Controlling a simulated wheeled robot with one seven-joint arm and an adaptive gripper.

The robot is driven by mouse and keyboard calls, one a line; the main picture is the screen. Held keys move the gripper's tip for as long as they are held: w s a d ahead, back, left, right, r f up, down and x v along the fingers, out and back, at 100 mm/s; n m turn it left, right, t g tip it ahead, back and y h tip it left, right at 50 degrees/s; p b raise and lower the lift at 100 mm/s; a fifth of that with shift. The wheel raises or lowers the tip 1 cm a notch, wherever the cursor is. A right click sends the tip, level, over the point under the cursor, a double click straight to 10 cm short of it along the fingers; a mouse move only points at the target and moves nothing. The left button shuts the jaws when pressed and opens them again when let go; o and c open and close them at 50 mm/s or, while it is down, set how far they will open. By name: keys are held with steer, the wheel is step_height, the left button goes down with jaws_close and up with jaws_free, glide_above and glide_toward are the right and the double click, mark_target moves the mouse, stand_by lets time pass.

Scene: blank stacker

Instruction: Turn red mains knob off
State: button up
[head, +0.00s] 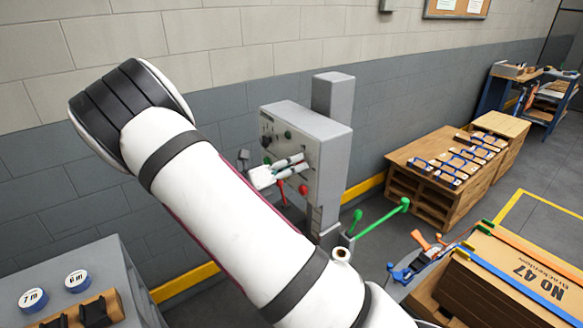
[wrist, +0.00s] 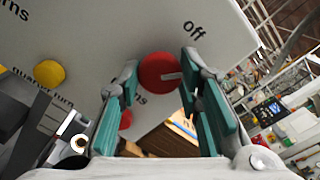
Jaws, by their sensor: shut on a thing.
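The red mains knob (wrist: 158,70) is a round red disc on a pale grey panel face. In the wrist view it sits between the fingertips of my gripper (wrist: 160,76), which is shut on it. A light pointer mark on the knob points right in that view. The printed word "off" is up and to the right of the knob. In the head view my gripper (head: 302,163) is at the front face of the grey control cabinet (head: 325,130). I cannot make out the mains knob there, as the gripper covers that area.
A yellow knob (wrist: 49,73) and a second red part (wrist: 125,120) are on the panel beside my fingers. A green-handled lever (head: 380,219) stands right of the cabinet. A grey cabinet with tape rolls (head: 77,281) is at lower left.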

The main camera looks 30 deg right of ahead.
steer(key=n, duration=0.3)
steer(key=shift+n, duration=0.3)
steer(key=shift+n+b, duration=0.35)
steer(key=shift+n, duration=1.35)
steer(key=o, duration=1.2)
steer(key=a, duration=1.2)
steer(key=shift+s, duration=0.2)
